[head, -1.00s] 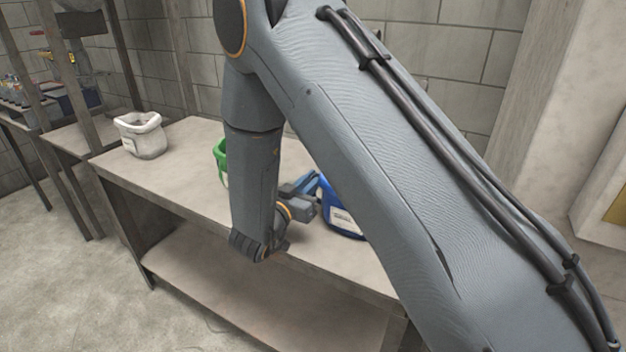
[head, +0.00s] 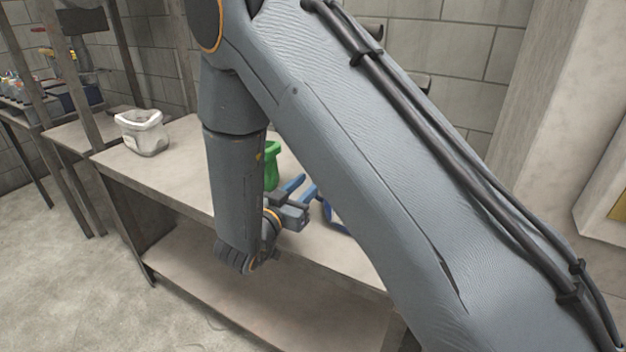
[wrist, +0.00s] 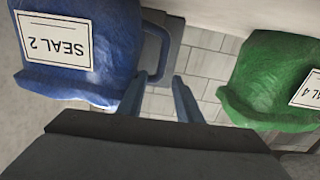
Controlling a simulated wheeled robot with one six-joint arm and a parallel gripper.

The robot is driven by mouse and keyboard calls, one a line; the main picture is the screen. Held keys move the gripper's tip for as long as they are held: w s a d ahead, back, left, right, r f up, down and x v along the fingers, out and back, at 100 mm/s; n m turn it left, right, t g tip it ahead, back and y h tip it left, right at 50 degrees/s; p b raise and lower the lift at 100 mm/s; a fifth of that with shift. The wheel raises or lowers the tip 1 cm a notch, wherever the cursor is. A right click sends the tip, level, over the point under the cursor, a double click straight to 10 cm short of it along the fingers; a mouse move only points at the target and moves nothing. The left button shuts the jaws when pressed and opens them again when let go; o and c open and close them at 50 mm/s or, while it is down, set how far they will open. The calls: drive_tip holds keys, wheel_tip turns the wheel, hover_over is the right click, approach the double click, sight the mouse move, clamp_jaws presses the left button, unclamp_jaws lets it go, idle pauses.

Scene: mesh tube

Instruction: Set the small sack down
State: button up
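A blue sack (wrist: 85,55) labelled SEAL 2 fills the upper left of the wrist view, its label upside down. Its blue loop handle (wrist: 165,50) sticks out towards my fingertips. In the head view only a small part of the blue sack (head: 335,219) shows behind my arm. My gripper (wrist: 160,78) is open, with its two blue fingers apart. The loop's lower end lies close to the fingertips; I cannot tell whether they touch. In the head view my gripper (head: 307,183) is over the table. Which sack is the small one is not clear.
A green sack (wrist: 270,75), its label partly cut off, stands right in the wrist view; it also shows behind my arm (head: 272,165). A white labelled sack (head: 143,135) stands on the table's (head: 180,180) left end. The table between white and green is clear.

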drive_tip(key=v, duration=0.8)
drive_tip(key=shift+b, duration=0.4)
